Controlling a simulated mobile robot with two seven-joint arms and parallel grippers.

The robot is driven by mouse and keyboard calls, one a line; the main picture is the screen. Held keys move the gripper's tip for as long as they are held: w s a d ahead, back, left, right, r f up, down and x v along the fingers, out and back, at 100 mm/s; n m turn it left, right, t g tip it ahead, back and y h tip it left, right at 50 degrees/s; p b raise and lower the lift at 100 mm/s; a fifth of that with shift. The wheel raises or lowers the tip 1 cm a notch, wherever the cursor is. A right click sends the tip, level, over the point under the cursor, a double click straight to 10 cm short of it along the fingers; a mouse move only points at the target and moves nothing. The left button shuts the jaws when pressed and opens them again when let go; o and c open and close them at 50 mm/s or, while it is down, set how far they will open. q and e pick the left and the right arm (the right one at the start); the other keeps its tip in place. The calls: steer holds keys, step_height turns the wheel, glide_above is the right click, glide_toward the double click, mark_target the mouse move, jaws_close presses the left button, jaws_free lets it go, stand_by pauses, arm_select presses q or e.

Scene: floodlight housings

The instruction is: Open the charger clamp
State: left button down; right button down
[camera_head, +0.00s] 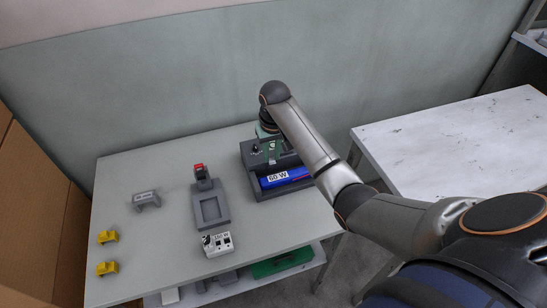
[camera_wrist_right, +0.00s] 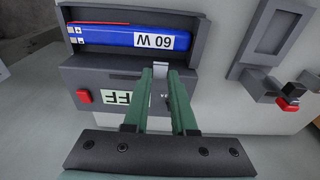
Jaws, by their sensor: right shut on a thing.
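The charger (camera_head: 247,152) is a dark grey box at the right back of the grey table. It also shows in the right wrist view (camera_wrist_right: 195,30). A blue battery marked "60 W" (camera_head: 290,177) lies in its bay, and is clear in the right wrist view (camera_wrist_right: 125,37). The charger clamp's grey metal tab (camera_wrist_right: 160,72) stands at the bay's edge, between the green fingers of my right gripper (camera_wrist_right: 161,78). The gripper is shut on this tab. In the head view my wrist hides part of the charger. My left gripper is not in view.
The charger front has a red button (camera_wrist_right: 84,96) and a label reading "FF", partly covered by a finger. A grey fixture with a red-tipped lever (camera_head: 212,203), a white box (camera_head: 217,243), a grey part (camera_head: 146,199) and yellow parts (camera_head: 107,237) are on the table.

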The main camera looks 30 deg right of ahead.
steer(key=shift+w+d+g, duration=0.1)
steer(key=shift+w+g, duration=0.45)
steer(key=shift+g, duration=0.15)
steer(key=c, duration=0.7)
jaws_free()
steer(key=shift+w, duration=0.1)
steer(key=shift+w+d+r, duration=0.1)
steer(key=shift+r, duration=6.15)
